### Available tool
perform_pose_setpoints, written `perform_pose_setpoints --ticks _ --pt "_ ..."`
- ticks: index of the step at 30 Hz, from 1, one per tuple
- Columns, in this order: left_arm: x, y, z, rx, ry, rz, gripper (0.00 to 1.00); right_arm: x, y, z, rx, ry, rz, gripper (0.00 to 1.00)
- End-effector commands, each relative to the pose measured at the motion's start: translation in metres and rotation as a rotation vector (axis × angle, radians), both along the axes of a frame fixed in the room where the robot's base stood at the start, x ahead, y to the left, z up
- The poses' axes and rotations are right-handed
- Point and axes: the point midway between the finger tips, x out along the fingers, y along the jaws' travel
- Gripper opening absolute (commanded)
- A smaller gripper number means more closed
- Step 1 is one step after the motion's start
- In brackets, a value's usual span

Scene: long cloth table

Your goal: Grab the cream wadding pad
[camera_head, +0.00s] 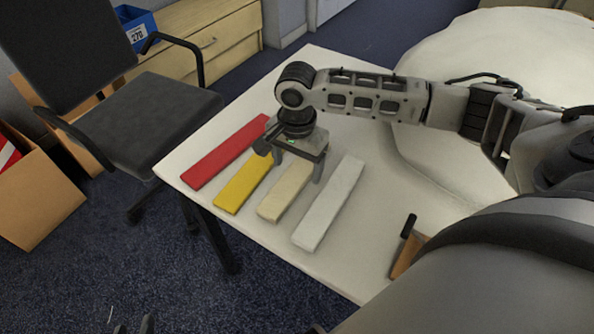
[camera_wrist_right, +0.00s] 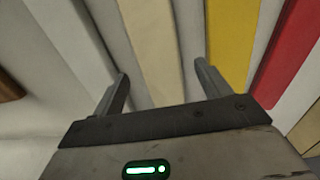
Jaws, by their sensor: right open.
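The cream wadding pad (camera_head: 283,201) is a long pale strip lying flat on the table, between a yellow strip and a white strip. My right gripper (camera_head: 298,166) is over its far end and hides that part in the head view. In the right wrist view the pad (camera_wrist_right: 152,40) runs between the two open fingers of my right gripper (camera_wrist_right: 161,72). The fingers are empty, one on each side of the pad; whether they touch it is unclear. Dark tips at the bottom edge of the head view appear to be my left gripper (camera_head: 134,326), mostly cut off.
A yellow strip (camera_head: 242,186), a red strip (camera_head: 222,155) and a white strip (camera_head: 328,206) lie roughly parallel to the pad on the pale table (camera_head: 345,135). A brown object with a dark handle (camera_head: 408,252) lies at the near right. A dark chair (camera_head: 140,118) stands beside the table.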

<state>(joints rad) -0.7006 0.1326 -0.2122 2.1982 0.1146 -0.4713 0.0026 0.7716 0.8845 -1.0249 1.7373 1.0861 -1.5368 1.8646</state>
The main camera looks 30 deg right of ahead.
Motion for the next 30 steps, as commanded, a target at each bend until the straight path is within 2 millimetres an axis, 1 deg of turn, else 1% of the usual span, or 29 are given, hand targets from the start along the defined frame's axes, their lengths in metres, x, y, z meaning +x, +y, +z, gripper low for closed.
perform_pose_setpoints --ticks 1,4,11,12,14,15,17,26,30 --pt "0.0003 0.0001 -0.0023 0.001 -0.001 0.0 0.36 0.0001 -0.0006 -0.0088 0.0 0.001 -0.001 0.76" --pt "0.0006 0.0002 -0.0024 0.001 -0.003 0.0 0.36 0.0002 -0.0007 -0.0162 -0.001 -0.002 0.0 0.76" --pt "0.0009 0.0001 -0.001 0.003 -0.006 0.0 0.36 0.0002 -0.0005 -0.0177 -0.001 -0.003 0.0 0.76" --pt "0.001 0.0001 -0.0009 0.003 -0.006 0.0 0.36 0.0002 -0.0005 -0.0176 -0.001 -0.003 0.0 0.74" --pt "0.001 0.0001 -0.0009 0.003 -0.006 0.0 0.36 0.0002 -0.0005 -0.0175 0.0 -0.002 0.0 0.57" --pt "0.001 0.0001 -0.0009 0.003 -0.006 0.0 0.36 0.0002 -0.0005 -0.0175 0.0 -0.002 0.0 0.46" --pt "0.001 0.0001 -0.0008 0.002 -0.007 0.0 0.36 0.0002 -0.0005 -0.0174 0.0 -0.001 0.0 0.29" --pt "0.0011 -0.0001 -0.0004 0.002 -0.007 0.0 0.36 0.0003 -0.0005 -0.0166 0.0 -0.002 0.0 0.28" --pt "0.0011 -0.0001 0.0014 0.002 -0.007 -0.001 0.36 0.0005 -0.0004 -0.0101 0.0 -0.002 0.0 0.28"
